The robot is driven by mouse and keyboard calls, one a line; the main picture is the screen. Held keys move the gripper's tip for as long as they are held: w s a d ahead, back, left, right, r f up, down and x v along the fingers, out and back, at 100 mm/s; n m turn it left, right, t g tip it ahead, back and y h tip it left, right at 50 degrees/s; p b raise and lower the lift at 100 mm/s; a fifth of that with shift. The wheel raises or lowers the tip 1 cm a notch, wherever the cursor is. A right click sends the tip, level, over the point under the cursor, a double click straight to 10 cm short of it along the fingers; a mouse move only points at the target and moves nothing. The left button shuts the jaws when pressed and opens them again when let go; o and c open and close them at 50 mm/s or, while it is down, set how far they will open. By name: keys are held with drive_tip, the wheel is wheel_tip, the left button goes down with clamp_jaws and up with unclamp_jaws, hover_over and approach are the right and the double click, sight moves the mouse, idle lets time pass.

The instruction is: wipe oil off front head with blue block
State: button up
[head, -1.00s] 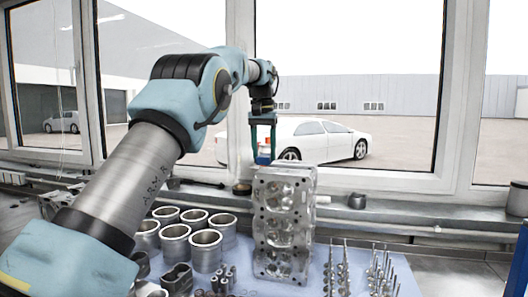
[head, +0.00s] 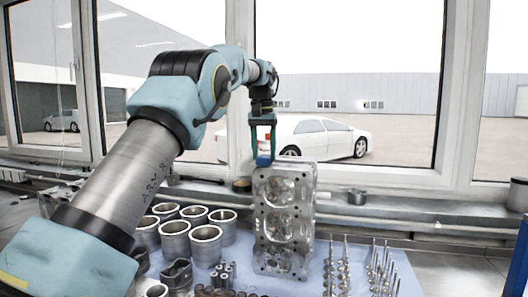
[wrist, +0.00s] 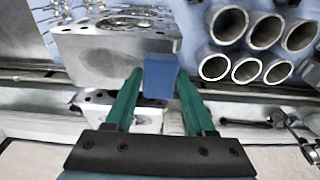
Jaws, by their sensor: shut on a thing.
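The front head (head: 283,225) is a grey metal cylinder head standing upright on the pale blue mat, its face of round chambers toward the head camera. It also shows in the wrist view (wrist: 105,50). My gripper (head: 263,150) reaches down from above, just over the left part of the head's top edge. Its green fingers are shut on the blue block (wrist: 160,75), which also shows at the fingertips in the head view (head: 263,160). The block is close to the head's top edge; I cannot tell whether they touch. I cannot make out oil on the metal.
Several cylinder liners (head: 205,244) stand left of the head. Upright valves (head: 385,265) stand in rows to the right. A second grey metal part (wrist: 150,115) lies behind the head in the wrist view. The window sill (head: 420,215) runs behind, with a small dark cup (head: 357,197).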

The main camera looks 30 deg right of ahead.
drive_tip(key=shift+s+d+r+p, duration=0.15)
drive_tip(key=shift+s+d+p, duration=0.4)
drive_tip(key=shift+s+d, duration=0.1)
drive_tip(key=shift+s+d+f, duration=0.15)
drive_tip(key=shift+s+d, duration=0.85)
drive_tip(key=shift+d, duration=0.1)
drive_tip(key=shift+s+d+f, duration=0.1)
drive_tip(key=shift+s+d, duration=0.9)
drive_tip(key=shift+d, duration=0.05)
drive_tip(key=shift+s+d, duration=1.25)
drive_tip(key=shift+d, duration=0.1)
drive_tip(key=shift+r, duration=0.1)
drive_tip(key=shift+w+a, duration=0.1)
drive_tip(key=shift+w+a, duration=1.9)
drive_tip(key=shift+a, duration=0.15)
drive_tip(key=shift+w+a, duration=1.9)
drive_tip(key=shift+a, duration=0.15)
